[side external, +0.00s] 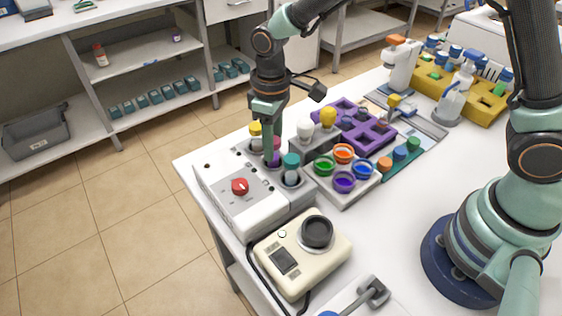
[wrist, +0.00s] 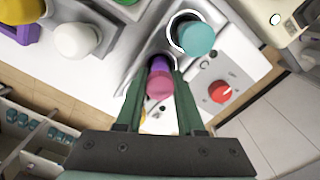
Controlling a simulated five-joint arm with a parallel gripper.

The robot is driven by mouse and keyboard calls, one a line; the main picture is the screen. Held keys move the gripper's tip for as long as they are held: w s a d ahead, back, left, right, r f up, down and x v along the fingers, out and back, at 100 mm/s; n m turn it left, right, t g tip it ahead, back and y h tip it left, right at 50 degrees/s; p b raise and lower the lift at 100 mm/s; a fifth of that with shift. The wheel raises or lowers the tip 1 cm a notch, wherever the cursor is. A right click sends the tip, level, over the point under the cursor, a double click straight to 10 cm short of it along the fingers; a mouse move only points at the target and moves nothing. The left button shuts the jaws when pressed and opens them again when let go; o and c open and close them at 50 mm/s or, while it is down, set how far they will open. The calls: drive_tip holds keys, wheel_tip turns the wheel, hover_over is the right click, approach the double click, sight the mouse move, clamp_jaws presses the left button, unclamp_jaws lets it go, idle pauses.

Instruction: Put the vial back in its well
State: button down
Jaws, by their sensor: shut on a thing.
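The vial, with a pink cap (wrist: 159,86) and a purple body, is between the fingers of my gripper (wrist: 158,98). In the side view the vial's purple part (side external: 274,161) shows below my gripper (side external: 272,150), over the row of wells in the white machine (side external: 222,198). My gripper is shut on the vial, which looks about upright. A dark well rim (wrist: 153,62) shows around or just behind its purple part. I cannot tell how far into the well it is. A teal-capped vial (side external: 291,160) stands in front, and a yellow-capped one (side external: 255,128) stands behind.
The machine has a red knob (side external: 240,187). A purple rack (side external: 385,135) and open cups of coloured liquid (side external: 343,154) are to the right. White-capped (side external: 305,127) and yellow-capped (side external: 328,117) vials stand close by. A cream device (side external: 300,265) is in front. The table's right side has clear room.

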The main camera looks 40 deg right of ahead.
idle(0.4)
drive_tip(key=shift+c, duration=2.2)
unclamp_jaws()
wheel_tip(320, 180, up, 11)
drive_tip(key=s+d+r+m+t, duration=0.2)
drive_tip(key=s+d, duration=0.3)
drive_tip(key=d, duration=0.3)
drive_tip(key=s+d+r+m+t, duration=0.3)
drive_tip(key=s+d+m, duration=0.1)
drive_tip(key=d, duration=0.4)
drive_tip(key=shift+s+d+t, duration=0.25)
drive_tip(key=shift+s+t, duration=0.05)
drive_tip(key=shift+s, duration=0.4)
